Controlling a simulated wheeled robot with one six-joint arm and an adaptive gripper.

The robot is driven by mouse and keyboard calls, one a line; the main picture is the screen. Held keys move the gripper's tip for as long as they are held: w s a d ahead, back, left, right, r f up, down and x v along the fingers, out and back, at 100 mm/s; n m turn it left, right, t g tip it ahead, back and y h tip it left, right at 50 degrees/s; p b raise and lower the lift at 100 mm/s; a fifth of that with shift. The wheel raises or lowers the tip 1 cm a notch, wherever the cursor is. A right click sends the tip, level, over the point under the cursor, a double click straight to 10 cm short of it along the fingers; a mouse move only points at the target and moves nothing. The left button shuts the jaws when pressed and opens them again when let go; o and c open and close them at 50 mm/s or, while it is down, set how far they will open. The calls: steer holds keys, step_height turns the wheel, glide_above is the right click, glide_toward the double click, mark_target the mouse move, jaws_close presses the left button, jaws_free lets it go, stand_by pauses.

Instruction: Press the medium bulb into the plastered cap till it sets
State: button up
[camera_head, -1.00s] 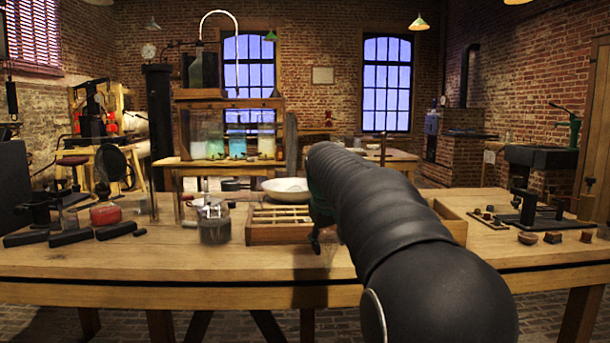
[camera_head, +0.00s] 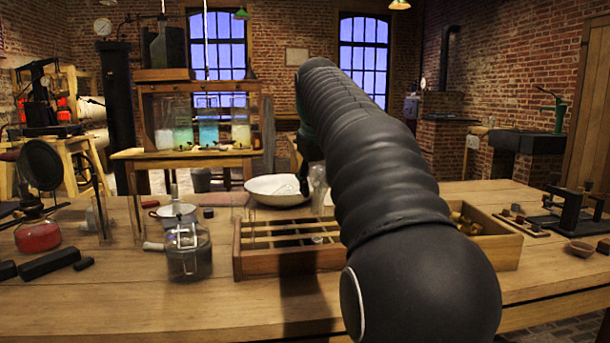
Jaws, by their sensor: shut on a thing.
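My gripper (camera_head: 304,180) is a small dark green shape at the far end of my black arm, over the back of the wooden rack and by the right rim of the white bowl. It is shut, with its fingers pointing down and mostly hidden by my arm. A clear glass shape (camera_head: 318,186), which looks like the bulb, shows just right of the fingertips. Its lower end and its exact contact with the fingers are hard to make out. I cannot pick out the plastered cap; my arm hides part of the table.
A slotted wooden rack (camera_head: 240,262) stands mid-table, with the white bowl (camera_head: 278,190) behind it. Black bars (camera_head: 50,262) lie further left. The front of the table is mostly clear.

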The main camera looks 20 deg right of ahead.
mark_target(317, 211)
steer(key=shift+f, duration=0.1)
steer(key=shift+f+b, duration=2)
steer(key=shift+f, duration=0.1)
steer(key=shift+s+f, duration=0.15)
steer(key=shift+f, duration=0.1)
steer(key=shift+p, duration=0.3)
steer(key=shift+f, duration=1.2)
stand_by(4.0)
